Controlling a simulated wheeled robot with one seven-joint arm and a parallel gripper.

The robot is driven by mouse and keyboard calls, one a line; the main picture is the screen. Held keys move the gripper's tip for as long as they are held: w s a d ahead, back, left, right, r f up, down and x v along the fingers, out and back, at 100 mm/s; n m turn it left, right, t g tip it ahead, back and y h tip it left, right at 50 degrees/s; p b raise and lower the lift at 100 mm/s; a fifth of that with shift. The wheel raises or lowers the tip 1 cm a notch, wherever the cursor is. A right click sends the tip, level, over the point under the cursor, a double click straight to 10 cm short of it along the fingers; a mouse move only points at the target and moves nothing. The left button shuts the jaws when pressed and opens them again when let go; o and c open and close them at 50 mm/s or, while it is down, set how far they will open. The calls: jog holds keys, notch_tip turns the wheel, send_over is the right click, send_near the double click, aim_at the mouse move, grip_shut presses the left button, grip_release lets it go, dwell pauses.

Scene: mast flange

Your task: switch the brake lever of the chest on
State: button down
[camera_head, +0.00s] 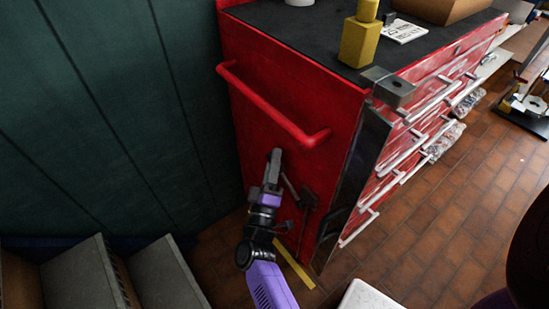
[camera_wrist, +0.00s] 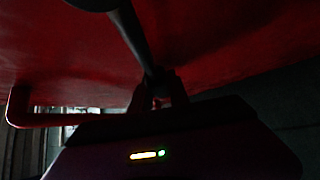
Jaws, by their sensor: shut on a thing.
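The red chest (camera_head: 340,140) stands with its side panel facing me in the head view. The brake lever (camera_head: 289,185) is a thin dark rod on the lower part of that panel, rising up and left from a dark mount (camera_head: 308,198). My gripper (camera_head: 274,160) is at the lever's upper end, close to the panel. In the wrist view the dark lever (camera_wrist: 132,32) runs down from the top to my gripper (camera_wrist: 158,92), whose jaws are shut around its end. The picture there is dark, and the exact grip is partly hidden.
A red push handle (camera_head: 275,108) sticks out above my gripper; it also shows in the wrist view (camera_wrist: 18,105). A dark green wall (camera_head: 110,110) and grey steps (camera_head: 85,275) are on the left. Brick-patterned floor (camera_head: 420,245) is open at right.

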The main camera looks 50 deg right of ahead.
jog(key=shift+w+f, duration=0.1)
jog(key=shift+f, duration=0.05)
jog(key=c, duration=1.2)
grip_release()
jog(key=shift+c, duration=0.2)
jog(key=v, duration=0.7)
jog(key=shift+s+a, duration=0.25)
jog(key=shift+a, duration=0.05)
jog(key=shift+f, duration=0.1)
